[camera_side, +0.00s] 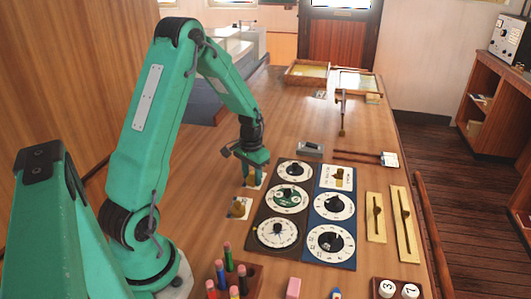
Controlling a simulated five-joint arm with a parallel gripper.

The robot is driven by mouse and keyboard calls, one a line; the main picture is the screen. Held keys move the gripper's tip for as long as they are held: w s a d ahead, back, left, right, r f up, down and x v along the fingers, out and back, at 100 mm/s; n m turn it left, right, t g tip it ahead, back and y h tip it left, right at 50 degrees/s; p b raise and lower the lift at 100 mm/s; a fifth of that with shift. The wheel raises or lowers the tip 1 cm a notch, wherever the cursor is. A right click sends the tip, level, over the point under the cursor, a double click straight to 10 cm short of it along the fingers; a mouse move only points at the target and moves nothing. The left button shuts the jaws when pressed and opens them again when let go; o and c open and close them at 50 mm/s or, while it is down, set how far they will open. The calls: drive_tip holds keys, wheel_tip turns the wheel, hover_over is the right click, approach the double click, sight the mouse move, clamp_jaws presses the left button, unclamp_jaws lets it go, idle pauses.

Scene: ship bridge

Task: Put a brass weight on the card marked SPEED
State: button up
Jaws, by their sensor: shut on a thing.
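My gripper (247,162) is over the table just left of the dark dial board, pointing down. It is shut on a small brass weight (249,180), mostly hidden by the fingers. A pale card (260,181) lies under or just behind it; I cannot tell whether the weight touches it. A second brass weight (238,209) sits on another pale card (246,203) nearer the camera. A brass-coloured piece (339,175) shows on a white card (347,184) at the top of the blue board. The lettering is too small to read, so I cannot tell which card says SPEED.
The dark board (254,239) and blue board (318,212) carry several round dials. Two slider strips (377,229) lie at right. A pen holder (253,280) with several coloured pens stands in front. A grey block (310,150) and trays (307,78) are farther back.

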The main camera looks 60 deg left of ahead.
drive_tip(key=shift+f, duration=0.25)
idle(0.5)
drive_tip(key=o, duration=1.2)
drive_tip(key=shift+r, duration=3.95)
